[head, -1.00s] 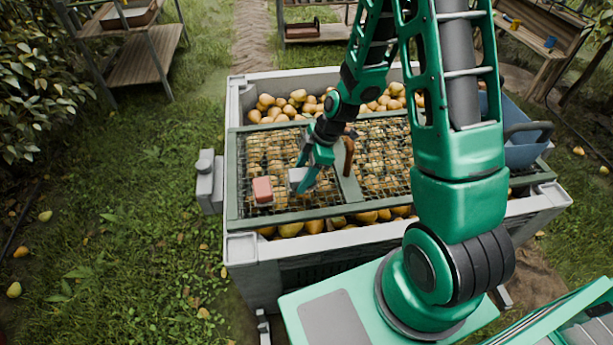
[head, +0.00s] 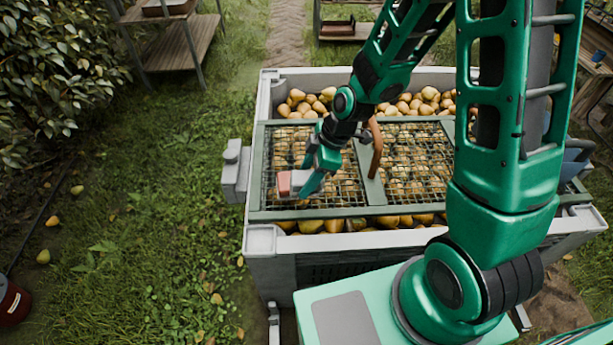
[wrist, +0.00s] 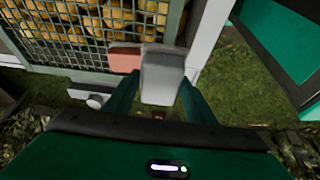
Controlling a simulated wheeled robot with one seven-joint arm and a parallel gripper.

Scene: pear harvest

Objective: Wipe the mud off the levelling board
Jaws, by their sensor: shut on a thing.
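My gripper (head: 312,182) is shut on a pale grey block (wrist: 162,76), which sits between the fingertips in the wrist view. In the head view the grey block (head: 301,180) is held over the left panel of the mesh cover, near its front left corner. A pinkish-red block (head: 284,184) is directly left of it, partly hidden behind it in the wrist view (wrist: 124,60). I cannot tell whether the two blocks touch. I cannot make out a levelling board or any mud for certain.
A grey crate (head: 262,243) of pears has a green-framed mesh cover (head: 300,214) on it. A brown wooden piece (head: 376,148) stands near the cover's middle bar. A red bucket (head: 12,303) is at lower left, shelves (head: 165,55) at back left. Grass lies open on the left.

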